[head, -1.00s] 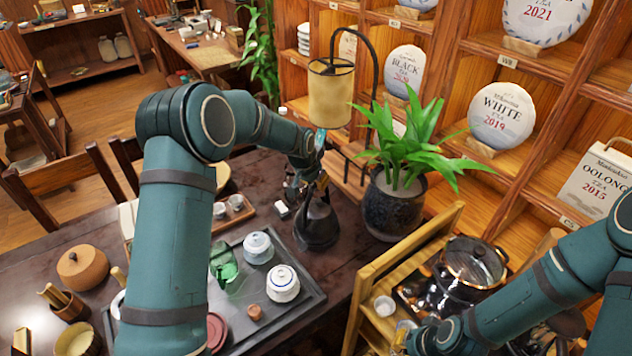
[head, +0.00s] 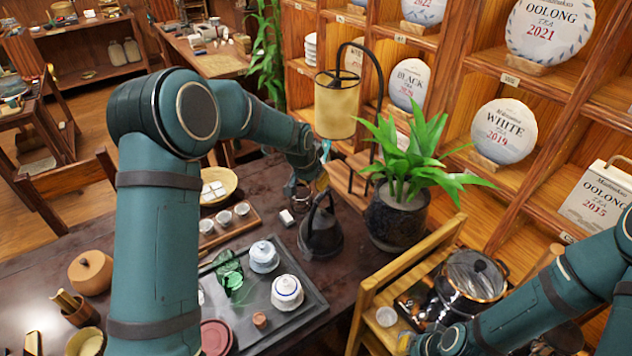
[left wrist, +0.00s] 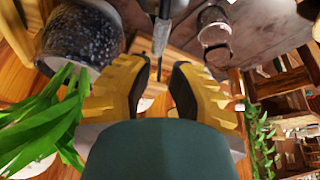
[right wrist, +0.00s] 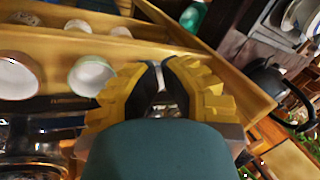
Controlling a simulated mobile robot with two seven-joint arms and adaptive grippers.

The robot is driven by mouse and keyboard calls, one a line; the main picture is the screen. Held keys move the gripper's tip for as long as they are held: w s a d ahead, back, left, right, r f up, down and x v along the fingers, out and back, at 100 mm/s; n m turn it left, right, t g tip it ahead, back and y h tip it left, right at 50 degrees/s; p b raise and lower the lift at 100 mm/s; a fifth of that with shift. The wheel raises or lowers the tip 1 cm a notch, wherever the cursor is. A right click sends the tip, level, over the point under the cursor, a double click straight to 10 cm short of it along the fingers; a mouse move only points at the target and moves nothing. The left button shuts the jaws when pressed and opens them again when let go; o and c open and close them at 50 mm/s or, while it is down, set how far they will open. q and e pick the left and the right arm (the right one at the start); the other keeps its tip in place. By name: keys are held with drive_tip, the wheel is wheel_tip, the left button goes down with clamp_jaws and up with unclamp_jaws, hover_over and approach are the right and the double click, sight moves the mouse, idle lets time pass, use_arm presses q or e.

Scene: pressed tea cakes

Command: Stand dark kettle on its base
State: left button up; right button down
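The dark kettle (head: 321,236) stands upright on the dark table, right of the tea tray and left of the plant pot. A dark rim shows at its bottom; I cannot tell whether this is a separate base. It also shows in the right wrist view (right wrist: 266,84). My left gripper (head: 319,182) is just above the kettle's handle. Its fingers are apart in the left wrist view (left wrist: 162,88), with nothing clearly between them. My right gripper (right wrist: 160,72) is over the wooden stand, its fingertips close together; any hold is unclear.
A potted plant (head: 395,218) and a lamp (head: 336,105) stand close to the kettle. The tea tray (head: 312,300) carries a lidded cup (head: 286,291) and green glass (head: 229,272). A wooden stand (head: 365,305) and glass-lidded pot (head: 474,278) are at the right.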

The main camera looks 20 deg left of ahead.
use_arm(q)
drive_tip(key=shift+p+v, duration=0.35)
drive_tip(key=shift+v, duration=0.7)
use_arm(e)
drive_tip(key=shift+r, duration=0.45)
